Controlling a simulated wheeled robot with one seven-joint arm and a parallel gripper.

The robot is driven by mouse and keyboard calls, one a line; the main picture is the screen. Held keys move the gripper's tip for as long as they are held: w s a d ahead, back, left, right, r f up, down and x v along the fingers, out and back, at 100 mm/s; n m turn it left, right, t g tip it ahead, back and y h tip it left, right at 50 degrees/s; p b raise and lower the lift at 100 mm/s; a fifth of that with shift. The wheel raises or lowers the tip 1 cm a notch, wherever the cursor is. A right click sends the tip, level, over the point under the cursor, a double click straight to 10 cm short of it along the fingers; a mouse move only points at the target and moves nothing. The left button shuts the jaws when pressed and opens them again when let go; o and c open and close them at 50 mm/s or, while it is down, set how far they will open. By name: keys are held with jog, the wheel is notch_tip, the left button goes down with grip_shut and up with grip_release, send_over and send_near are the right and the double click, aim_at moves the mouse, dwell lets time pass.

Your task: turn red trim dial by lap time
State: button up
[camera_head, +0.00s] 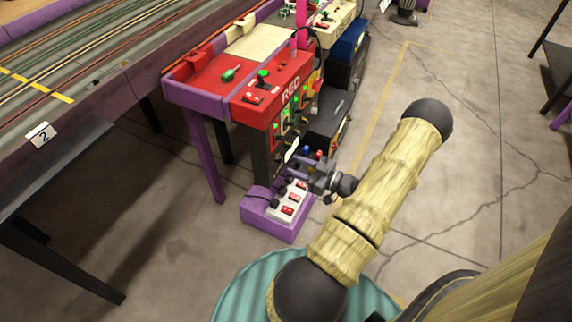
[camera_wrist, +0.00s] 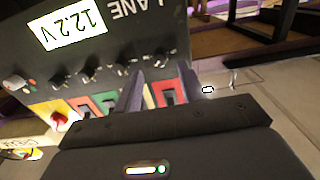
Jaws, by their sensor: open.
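The red console (camera_head: 211,76) marked RED stands at the end of the track, with a dark control panel (camera_head: 291,117) on its front. My gripper (camera_head: 314,172) is low in front of this console, above a white switch strip. In the wrist view, my open gripper (camera_wrist: 160,74) has its two grey fingers raised in front of a dark panel (camera_wrist: 135,38) marked LANE. Several small black knobs (camera_wrist: 88,76) sit in a row there. One knob (camera_wrist: 160,56) shows between the fingers, beyond the tips. I cannot tell which knob is the red trim dial. Nothing is held.
A lit display (camera_wrist: 72,21) reads 12.2V. Red, green and yellow plates with switches line the panel's lower edge. A purple box (camera_head: 272,222) with the white switch strip (camera_head: 289,202) stands on the floor beneath my gripper. Open floor (camera_head: 485,170) lies to the right.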

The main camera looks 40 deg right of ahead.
aim_at(282, 160)
jog(key=x, duration=0.4)
jog(key=shift+b, duration=0.35)
grip_shut()
jog(key=shift+n, duration=0.5)
jog(key=shift+a+n+p, duration=0.1)
jog(key=shift+n+p, duration=0.4)
jog(key=shift+n, duration=3.4)
